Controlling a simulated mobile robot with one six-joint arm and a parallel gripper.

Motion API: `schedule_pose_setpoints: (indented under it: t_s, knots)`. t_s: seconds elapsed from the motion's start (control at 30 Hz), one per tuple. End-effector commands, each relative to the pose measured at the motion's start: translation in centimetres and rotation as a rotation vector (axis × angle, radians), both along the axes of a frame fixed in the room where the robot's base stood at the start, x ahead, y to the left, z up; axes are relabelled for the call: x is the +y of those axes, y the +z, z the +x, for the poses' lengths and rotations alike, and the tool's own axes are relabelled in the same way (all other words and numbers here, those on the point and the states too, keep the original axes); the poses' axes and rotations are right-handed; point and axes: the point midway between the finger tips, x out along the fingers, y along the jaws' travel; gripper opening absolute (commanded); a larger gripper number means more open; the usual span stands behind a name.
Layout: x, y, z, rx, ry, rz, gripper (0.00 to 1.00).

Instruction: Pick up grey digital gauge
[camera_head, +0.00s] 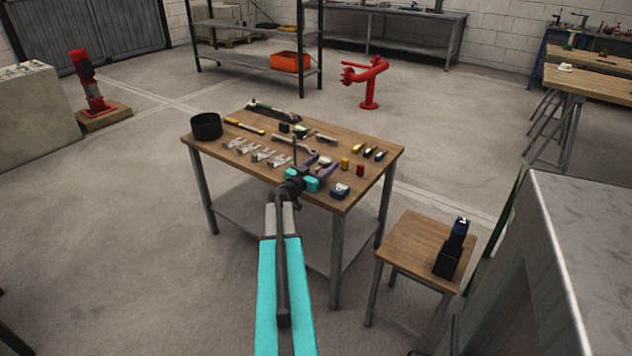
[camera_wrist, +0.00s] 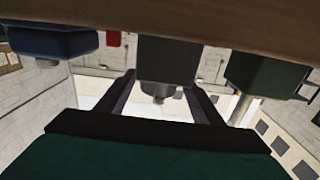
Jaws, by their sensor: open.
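A dark grey block-shaped device, which looks like the grey digital gauge (camera_wrist: 168,60), is in the middle of the wrist view, with a round stem pointing down in the picture. My gripper (camera_wrist: 161,88) is open, with one finger on each side of its stem end; I cannot tell whether either finger touches it. In the head view my gripper (camera_head: 322,161) is low over the near right part of the wooden table (camera_head: 225,160), around a small pale grey item (camera_head: 324,160) that is partly hidden by the fingers.
A blue device (camera_wrist: 50,42) and a dark green device (camera_wrist: 265,72) flank the grey one. The blue device (camera_head: 340,190) sits near the table's front edge. Red (camera_head: 360,170) and yellow (camera_head: 345,163) items stand close by. Metal brackets (camera_head: 257,152) lie left. A black bowl (camera_head: 206,126) stands farther left.

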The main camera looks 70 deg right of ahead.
Motion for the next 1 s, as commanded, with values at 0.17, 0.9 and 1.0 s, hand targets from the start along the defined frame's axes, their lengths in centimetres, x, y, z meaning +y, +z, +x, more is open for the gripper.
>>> schedule_pose_setpoints:
  t_s: [0.17,0.9,1.0]
  knots:
    - [0.01,0.00,0.00,0.000,0.000,0.000,0.61]
    - [0.02,0.35,0.05,0.000,0.000,-0.002,0.00]
    - [0.03,0.74,0.05,0.000,0.000,-0.003,0.00]
